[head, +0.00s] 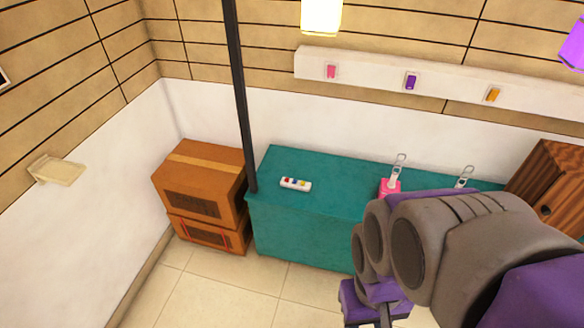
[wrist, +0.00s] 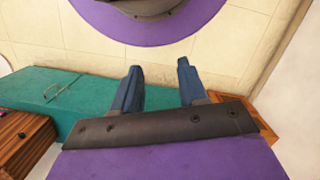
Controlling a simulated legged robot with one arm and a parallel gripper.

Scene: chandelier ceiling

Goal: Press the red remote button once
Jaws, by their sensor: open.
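A small white remote (head: 296,184) lies on the teal cabinet (head: 340,204), left of its middle in the head view. It carries small coloured buttons; the red button (head: 287,181) is near its left end. My gripper (wrist: 158,82) shows in the wrist view with its two blue-grey fingers spread apart and nothing between them. In the head view my arm reaches in from the lower right, in front of the cabinet and apart from the remote. The fingers cannot be made out clearly there. The remote is not visible in the wrist view.
A black pole (head: 238,90) stands at the cabinet's left corner, beside stacked brown boxes (head: 203,180). A pink item (head: 390,188) stands right of the remote. A wooden cabinet (head: 550,185) is farther right. Pink, purple and orange switches sit on a white wall strip (head: 370,75).

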